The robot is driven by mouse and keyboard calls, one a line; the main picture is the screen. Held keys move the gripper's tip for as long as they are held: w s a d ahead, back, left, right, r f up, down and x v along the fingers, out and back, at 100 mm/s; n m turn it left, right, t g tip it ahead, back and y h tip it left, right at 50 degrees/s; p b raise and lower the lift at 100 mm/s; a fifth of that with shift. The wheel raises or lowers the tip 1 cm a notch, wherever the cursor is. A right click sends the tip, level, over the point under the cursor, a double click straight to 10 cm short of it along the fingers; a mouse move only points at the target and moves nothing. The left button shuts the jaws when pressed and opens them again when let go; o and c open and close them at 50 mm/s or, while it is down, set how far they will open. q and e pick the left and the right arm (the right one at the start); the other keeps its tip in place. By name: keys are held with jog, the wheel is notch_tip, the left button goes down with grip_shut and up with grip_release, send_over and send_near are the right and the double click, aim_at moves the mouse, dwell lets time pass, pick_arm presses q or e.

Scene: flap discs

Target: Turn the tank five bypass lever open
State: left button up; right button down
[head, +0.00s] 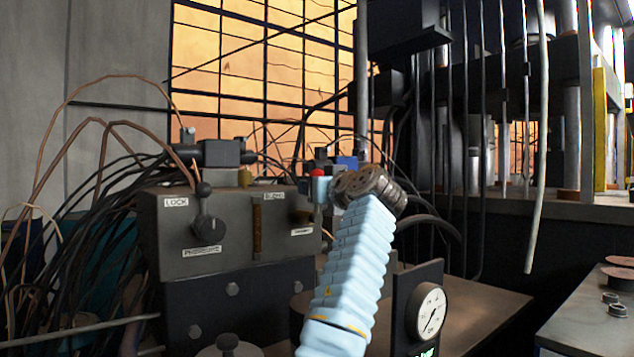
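No label that I can read in the head view names tank five or bypass. A grey control box (160,235) stands left of centre. Its front carries a black-knobbed lever (206,210) pointing up, between a label reading LOCK and a lower label too small to read surely. To its right is an upright brown handle (257,232). A red knob (318,173) sits at the box's right end. A pale blue ribbed sleeve (350,265) with a dark round metal end (366,190) rises in front of that end. I see no gripper fingers on it.
Cables crowd the left side and hang behind the box. A round gauge (431,311) stands at the lower middle on a brown table (482,306). A grey bench (590,325) with small round parts is at the right. The table between has bare room.

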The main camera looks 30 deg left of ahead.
pick_arm(q)
jog(key=shift+c, duration=0.2)
grip_shut()
jog(key=shift+a, duration=0.1)
jog(key=shift+r, duration=0.1)
